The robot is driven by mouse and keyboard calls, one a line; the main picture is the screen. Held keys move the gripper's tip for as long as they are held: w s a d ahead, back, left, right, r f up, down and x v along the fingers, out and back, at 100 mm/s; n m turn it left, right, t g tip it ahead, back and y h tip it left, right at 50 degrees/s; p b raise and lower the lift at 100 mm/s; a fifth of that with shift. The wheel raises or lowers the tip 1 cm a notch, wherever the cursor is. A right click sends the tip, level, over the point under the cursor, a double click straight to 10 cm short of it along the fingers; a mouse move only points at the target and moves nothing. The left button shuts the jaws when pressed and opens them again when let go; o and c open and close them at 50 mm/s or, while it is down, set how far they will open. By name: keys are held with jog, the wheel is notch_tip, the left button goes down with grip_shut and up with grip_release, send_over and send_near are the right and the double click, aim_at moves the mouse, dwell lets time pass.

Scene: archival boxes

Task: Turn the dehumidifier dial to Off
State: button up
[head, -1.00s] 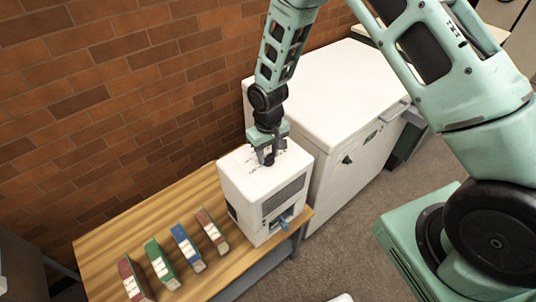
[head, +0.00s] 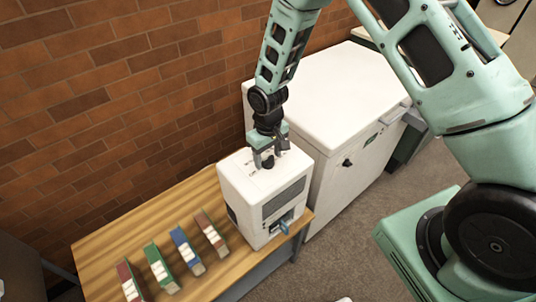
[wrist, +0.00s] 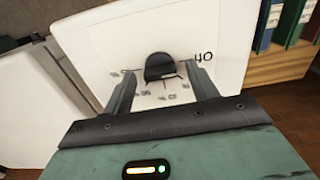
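The dehumidifier (head: 237,187) is a white box with a dark grille, standing on the right end of the wooden table. Its dark dial (wrist: 160,66) is on the top face, with printed marks around it. A larger upside-down label, which looks like Off, is to the right of the dial in the wrist view. I cannot tell surely which mark the dial points at. My gripper (head: 268,162) points down over the top face. In the wrist view its two fingers (wrist: 162,78) are apart, one on each side of the dial, with gaps visible.
Several coloured archival boxes (head: 184,250) stand on the wooden table (head: 108,236) left of the dehumidifier. A large white chest (head: 330,90) stands close behind it on the right. A brick wall runs along the back.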

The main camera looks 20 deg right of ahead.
aim_at(268, 158)
notch_tip(268, 158, up, 18)
jog(key=b, duration=0.3)
jog(key=shift+f+b, duration=0.25)
jog(key=shift+b, duration=0.15)
jog(key=s+a+r+n, duration=0.1)
jog(key=s+a+n, duration=0.1)
jog(key=s, duration=1.1)
jog(key=s+a+r+n+b, duration=0.1)
jog(key=s+a, duration=0.3)
jog(key=s, duration=1)
jog(key=shift+r+n+y, duration=0.15)
jog(key=shift+n+y, duration=0.15)
jog(key=shift+n, duration=0.2)
jog(key=shift+s, duration=0.1)
